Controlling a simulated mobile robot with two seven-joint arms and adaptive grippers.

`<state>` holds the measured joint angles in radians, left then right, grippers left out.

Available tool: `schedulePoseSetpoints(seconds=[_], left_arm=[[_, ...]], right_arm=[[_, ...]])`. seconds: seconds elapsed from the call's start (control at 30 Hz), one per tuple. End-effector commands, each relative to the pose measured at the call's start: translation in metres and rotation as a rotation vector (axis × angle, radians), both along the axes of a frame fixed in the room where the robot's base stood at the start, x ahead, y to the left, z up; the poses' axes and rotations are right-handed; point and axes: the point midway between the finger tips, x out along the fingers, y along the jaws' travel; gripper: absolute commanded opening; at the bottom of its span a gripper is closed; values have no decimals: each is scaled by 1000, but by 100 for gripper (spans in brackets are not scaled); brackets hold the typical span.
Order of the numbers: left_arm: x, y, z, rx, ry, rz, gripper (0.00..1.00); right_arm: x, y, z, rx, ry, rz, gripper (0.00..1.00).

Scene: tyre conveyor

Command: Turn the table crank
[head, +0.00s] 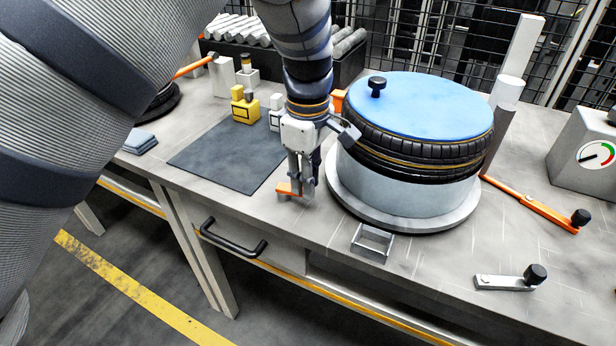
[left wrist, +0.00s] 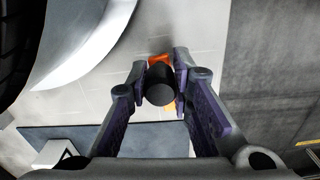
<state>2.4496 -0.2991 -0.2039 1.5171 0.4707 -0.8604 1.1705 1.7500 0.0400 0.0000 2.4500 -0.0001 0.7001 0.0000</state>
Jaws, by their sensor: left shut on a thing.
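My left gripper (head: 303,188) points down at the table's front, left of the round turntable. It is shut on a black knob (left wrist: 160,86), which stands between the fingertips in the left wrist view. Orange parts (left wrist: 160,60) show beside and under the knob; in the head view a small orange piece (head: 287,188) shows at the fingertips. The fingers hide most of this crank. A short grey crank (head: 503,282) with a black knob (head: 535,274) lies at the front right. My right gripper is not in view.
A tyre (head: 400,152) with a blue disc (head: 425,112) on top sits on the round grey turntable (head: 405,195), close to my gripper. An orange lever (head: 535,205) lies to the right. A metal bracket (head: 371,242) stands at the front. A dark mat (head: 225,157) lies left.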

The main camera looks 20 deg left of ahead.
Motion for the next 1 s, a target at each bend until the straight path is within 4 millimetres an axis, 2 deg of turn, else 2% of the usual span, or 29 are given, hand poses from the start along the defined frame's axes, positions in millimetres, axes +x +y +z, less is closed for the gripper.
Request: schedulePoseSetpoints(seconds=[0.13, 0.17, 0.23, 0.27, 0.5, 0.6, 0.67, 0.9, 1.0], left_arm=[[0, 1, 0, 1, 0, -1, 0], [0, 1, 0, 1, 0, -1, 23], [0, 1, 0, 1, 0, -1, 38], [0, 1, 0, 1, 0, -1, 41], [0, 0, 0, 0, 0, -1, 41], [1, 0, 7, 0, -3, -1, 41], [1, 0, 18, 0, -4, -1, 41], [1, 0, 83, 0, -5, -1, 41], [0, 0, 103, 0, -3, -2, 41]], right_arm=[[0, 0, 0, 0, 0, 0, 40], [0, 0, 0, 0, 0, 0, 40], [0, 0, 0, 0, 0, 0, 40], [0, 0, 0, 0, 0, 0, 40], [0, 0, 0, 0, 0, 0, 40], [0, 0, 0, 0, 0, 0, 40], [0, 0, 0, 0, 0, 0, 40], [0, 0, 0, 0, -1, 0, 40], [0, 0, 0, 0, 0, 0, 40]])
